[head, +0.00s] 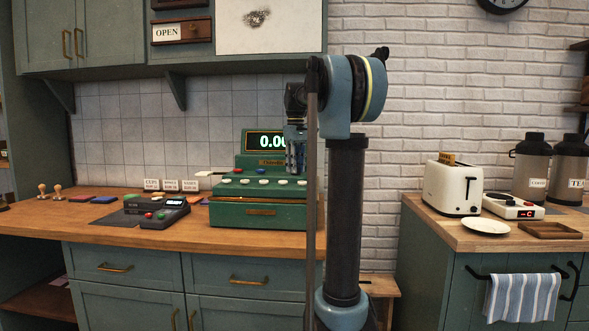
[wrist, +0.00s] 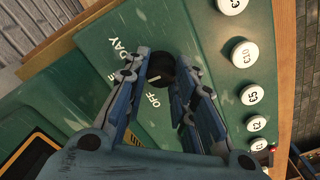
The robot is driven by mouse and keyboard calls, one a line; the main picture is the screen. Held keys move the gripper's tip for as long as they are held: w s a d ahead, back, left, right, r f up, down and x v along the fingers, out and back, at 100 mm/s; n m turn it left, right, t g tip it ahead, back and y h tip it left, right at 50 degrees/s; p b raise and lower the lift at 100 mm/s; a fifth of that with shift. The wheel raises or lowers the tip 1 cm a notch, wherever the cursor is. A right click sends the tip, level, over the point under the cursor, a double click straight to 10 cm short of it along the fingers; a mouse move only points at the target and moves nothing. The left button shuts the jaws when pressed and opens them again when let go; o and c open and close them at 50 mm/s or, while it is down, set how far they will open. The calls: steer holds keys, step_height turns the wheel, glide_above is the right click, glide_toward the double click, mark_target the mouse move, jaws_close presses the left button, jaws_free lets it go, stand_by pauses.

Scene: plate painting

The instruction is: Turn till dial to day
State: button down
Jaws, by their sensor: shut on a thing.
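The green till (head: 258,215) stands on the wooden counter, with a lit display (head: 264,141) that is partly covered by my arm. In the wrist view a round black dial (wrist: 160,77) sits on the till's green panel. White lettering beside it reads DAY (wrist: 122,48) and OFF (wrist: 152,102), and another label is partly hidden by a finger. A pale mark on the dial appears to face the OFF side. My gripper (wrist: 164,68) is shut on the dial, one finger on each side. It also shows at the till's right side in the head view (head: 295,168).
White round keys (wrist: 245,53) run along the panel close to my gripper. A card reader (head: 158,211) and small price signs (head: 170,185) stand left of the till. A toaster (head: 453,187) and a plate (head: 486,227) are on the right counter.

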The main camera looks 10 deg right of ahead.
steer(key=m, duration=0.4)
steer(key=shift+d+m, duration=0.1)
steer(key=shift+m, duration=1.9)
steer(key=c, duration=1.3)
jaws_free()
steer(key=shift+c, duration=0.2)
steer(key=shift+r, duration=0.1)
step_height(320, 180, up, 12)
steer(key=shift+f, duration=0.2)
